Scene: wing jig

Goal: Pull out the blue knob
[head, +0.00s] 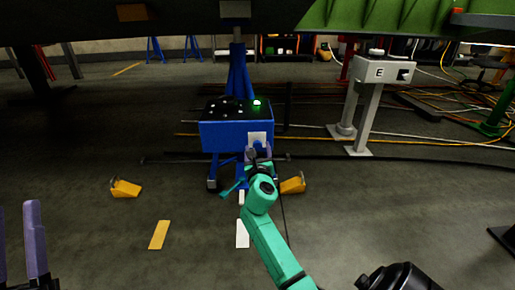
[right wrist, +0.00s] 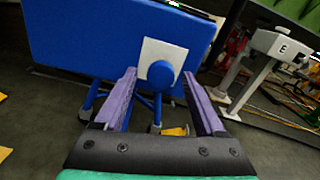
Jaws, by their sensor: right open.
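The blue knob (right wrist: 160,75) is round and sits on a square white plate on the front face of a blue box (right wrist: 100,30). In the head view the white plate (head: 257,137) shows on the box's right part, and my right gripper mostly hides the knob. My right gripper (head: 258,152) is open, with its purple fingers (right wrist: 162,84) on either side of the knob in the right wrist view. I cannot tell whether they touch it. My left gripper (head: 20,215) is at the far left edge, its fingers apart and nothing seen between them.
The blue box has a black top with a lit green button (head: 257,102) and stands on a blue jack stand. Yellow chocks (head: 125,188) lie on the floor. A grey pedestal marked E (head: 382,70) stands to the right, with cables behind it. A dark wing surface hangs overhead.

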